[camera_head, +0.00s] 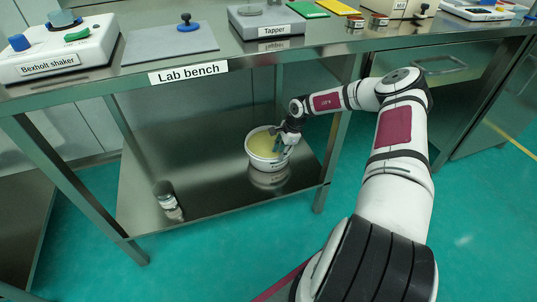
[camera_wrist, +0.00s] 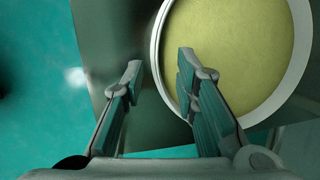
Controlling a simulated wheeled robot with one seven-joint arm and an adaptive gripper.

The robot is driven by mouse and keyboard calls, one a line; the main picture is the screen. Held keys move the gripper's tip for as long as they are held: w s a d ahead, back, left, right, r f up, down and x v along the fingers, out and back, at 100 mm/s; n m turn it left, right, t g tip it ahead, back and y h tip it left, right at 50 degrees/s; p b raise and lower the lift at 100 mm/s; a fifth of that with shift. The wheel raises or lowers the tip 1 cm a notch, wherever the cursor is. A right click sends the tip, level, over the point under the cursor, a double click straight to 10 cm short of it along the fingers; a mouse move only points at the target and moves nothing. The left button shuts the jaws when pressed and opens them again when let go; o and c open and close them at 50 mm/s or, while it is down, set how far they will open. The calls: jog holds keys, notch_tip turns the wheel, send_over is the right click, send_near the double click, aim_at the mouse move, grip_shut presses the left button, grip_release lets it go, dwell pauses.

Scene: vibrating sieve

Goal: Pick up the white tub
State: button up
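The white tub (camera_head: 262,164) stands upright on the steel lower shelf (camera_head: 205,160) of the lab bench, with pale yellow contents. My gripper (camera_head: 281,146) is at the tub's right rim in the head view. In the wrist view the tub (camera_wrist: 157,45) fills the upper right, and my gripper (camera_wrist: 161,67) is open. Its right finger overlaps the yellow contents inside the rim, and its left finger is outside the rim. The rim passes between them with a visible gap. How deep the fingers reach is unclear.
The bench top (camera_head: 245,52) lies above the shelf and holds a Bexholt shaker (camera_head: 60,50) and a Tapper (camera_head: 265,20). A bench leg (camera_head: 335,150) stands close to my arm. Most of the shelf is clear.

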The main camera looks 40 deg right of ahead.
aim_at(276, 160)
jog(key=b+x, duration=0.3)
jog(key=x, duration=0.5)
jog(key=shift+s+b, duration=0.1)
jog(key=shift+b, duration=0.2)
grip_shut()
jog(key=shift+r, duration=0.1)
